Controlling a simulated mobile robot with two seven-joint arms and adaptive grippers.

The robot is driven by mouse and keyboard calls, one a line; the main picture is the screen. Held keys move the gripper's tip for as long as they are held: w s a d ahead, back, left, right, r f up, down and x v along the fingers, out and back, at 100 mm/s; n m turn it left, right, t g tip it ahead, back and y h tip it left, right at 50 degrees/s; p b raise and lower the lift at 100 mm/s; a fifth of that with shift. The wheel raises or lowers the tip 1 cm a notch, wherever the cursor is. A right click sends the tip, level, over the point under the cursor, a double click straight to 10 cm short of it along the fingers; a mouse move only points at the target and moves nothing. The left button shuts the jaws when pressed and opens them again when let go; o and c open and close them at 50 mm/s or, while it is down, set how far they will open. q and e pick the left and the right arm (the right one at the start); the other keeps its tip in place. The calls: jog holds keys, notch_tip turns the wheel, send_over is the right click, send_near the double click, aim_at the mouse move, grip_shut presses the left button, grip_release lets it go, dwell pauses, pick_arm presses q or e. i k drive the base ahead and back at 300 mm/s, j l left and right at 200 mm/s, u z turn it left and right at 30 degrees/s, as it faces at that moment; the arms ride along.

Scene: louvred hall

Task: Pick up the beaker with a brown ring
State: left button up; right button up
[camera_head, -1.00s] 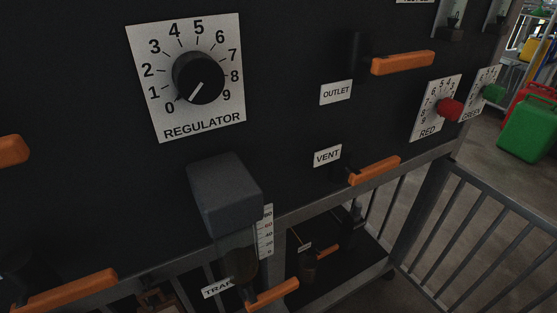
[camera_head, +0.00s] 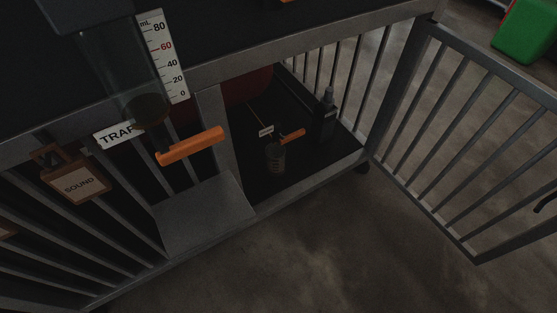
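A small clear beaker (camera_head: 275,158) stands on the dark floor of the open lower compartment, near its front edge. It is small and dim, and I cannot make out a brown ring on it. Just above it are a small white label (camera_head: 266,131) and a small orange handle (camera_head: 293,134). A larger clear vessel (camera_head: 115,65) marked TRAP hangs on the panel at the upper left beside a mL scale, with something brownish at its bottom. Neither of my grippers is in view.
A barred gate (camera_head: 440,150) stands open to the right of the compartment. A dark bottle (camera_head: 326,118) stands inside, right of the beaker. An orange handle (camera_head: 190,146) juts out under the trap, above a grey ledge (camera_head: 205,215). The floor in front (camera_head: 330,250) is clear.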

aim_at(275, 155)
jog(key=i+l+u, duration=0.1)
jog(key=l, duration=0.35)
jog(key=i+l+u, duration=0.15)
jog(key=l, duration=0.35)
jog(key=i+l+u, duration=0.1)
jog(key=l, duration=0.35)
jog(key=l+u, duration=0.1)
jog(key=l, duration=0.4)
jog(key=i, duration=0.05)
